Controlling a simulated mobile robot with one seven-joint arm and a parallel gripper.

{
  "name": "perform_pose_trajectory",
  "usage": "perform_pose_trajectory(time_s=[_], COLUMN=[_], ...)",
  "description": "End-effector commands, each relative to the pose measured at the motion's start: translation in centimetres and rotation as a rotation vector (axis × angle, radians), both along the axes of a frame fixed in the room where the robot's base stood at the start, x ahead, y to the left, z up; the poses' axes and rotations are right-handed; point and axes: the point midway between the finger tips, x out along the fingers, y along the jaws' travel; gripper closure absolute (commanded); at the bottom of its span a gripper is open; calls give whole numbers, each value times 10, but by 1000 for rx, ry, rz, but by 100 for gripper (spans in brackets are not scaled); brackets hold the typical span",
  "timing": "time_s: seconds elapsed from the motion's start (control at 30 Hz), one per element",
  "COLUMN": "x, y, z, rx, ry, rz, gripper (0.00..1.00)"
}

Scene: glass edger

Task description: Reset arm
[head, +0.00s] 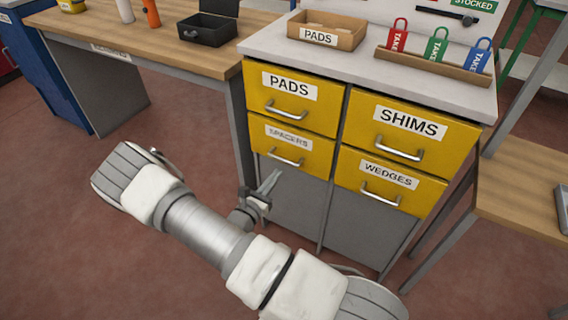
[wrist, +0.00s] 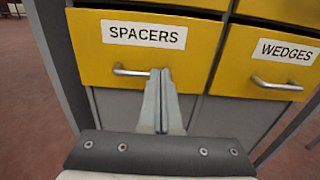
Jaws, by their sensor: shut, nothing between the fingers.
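My gripper (head: 268,186) is in front of the yellow cabinet, close to the SPACERS drawer (head: 257,136). In the wrist view its two fingers (wrist: 160,98) are together with nothing between them. The fingertips overlap the right end of the SPACERS drawer handle (wrist: 130,71) in that view; I cannot tell whether they touch it. My arm stretches across the lower middle of the head view. The PADS drawer (head: 318,110), SHIMS drawer (head: 448,140) and WEDGES drawer (head: 410,196) all look closed, as does the SPACERS drawer.
The cabinet top (head: 270,42) holds an open PADS box (head: 349,36) and a wooden rack (head: 430,67) with red, green and blue tags. A wooden bench (head: 150,42) with a black bin (head: 208,36) stands left, another wooden table (head: 525,190) right. Floor at lower left is clear.

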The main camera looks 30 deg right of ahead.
Motion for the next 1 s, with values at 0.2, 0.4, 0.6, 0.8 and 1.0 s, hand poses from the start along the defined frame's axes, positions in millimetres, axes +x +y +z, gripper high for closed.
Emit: perform_pose_trajectory(time_s=[0.2, 0.4, 0.6, 0.8, 1.0], x=[-12, -13, -17, -37, -65], y=[16, 17, 11, -3, -13], z=[0, 0, 22, 69, 110], rx=[-1, 0, 56, 210, 391], ry=[1, 0, -52, -173, -293], rz=[1, -2, -88, -311, -535], gripper=[100, 100, 100, 100, 100])
